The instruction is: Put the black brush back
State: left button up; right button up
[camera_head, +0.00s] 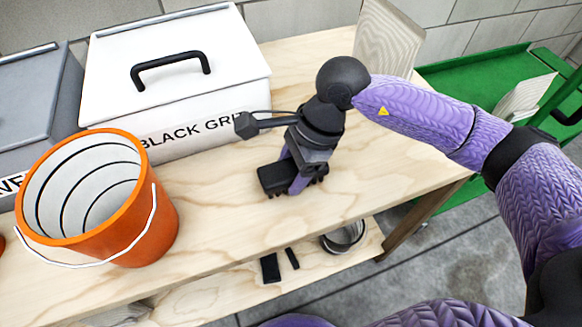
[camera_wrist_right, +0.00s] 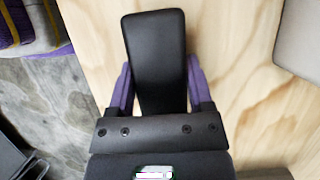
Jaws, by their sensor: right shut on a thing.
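The black brush (camera_head: 273,178) is a dark block near the middle of the wooden table (camera_head: 230,215). My right gripper (camera_head: 296,180) points down and is shut on the brush. In the right wrist view the brush (camera_wrist_right: 155,50) sticks out as a smooth black block between the two purple fingers (camera_wrist_right: 160,88). It is at or just above the tabletop; I cannot tell whether it touches. Its underside is hidden. My left gripper is not in view.
A white lidded box marked BLACK GRIT (camera_head: 215,75) stands behind, with a grey box (camera_head: 35,100) left of it. An orange bucket (camera_head: 150,225) is at the left. A lower shelf (camera_head: 225,295) holds small black pieces (camera_head: 270,267) and a round tin (camera_head: 343,238). A green cart (camera_head: 450,90) stands right.

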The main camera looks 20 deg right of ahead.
jog(key=shift+f, duration=0.1)
jog(key=o, duration=1.2)
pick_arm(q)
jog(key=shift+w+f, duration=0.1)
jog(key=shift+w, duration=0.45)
pick_arm(e)
jog(key=p+v, duration=0.4)
jog(key=v, duration=0.7)
jog(key=shift+r, duration=0.4)
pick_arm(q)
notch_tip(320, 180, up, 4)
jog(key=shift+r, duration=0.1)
pick_arm(e)
jog(key=shift+d+r, duration=0.15)
jog(key=shift+r, duration=0.15)
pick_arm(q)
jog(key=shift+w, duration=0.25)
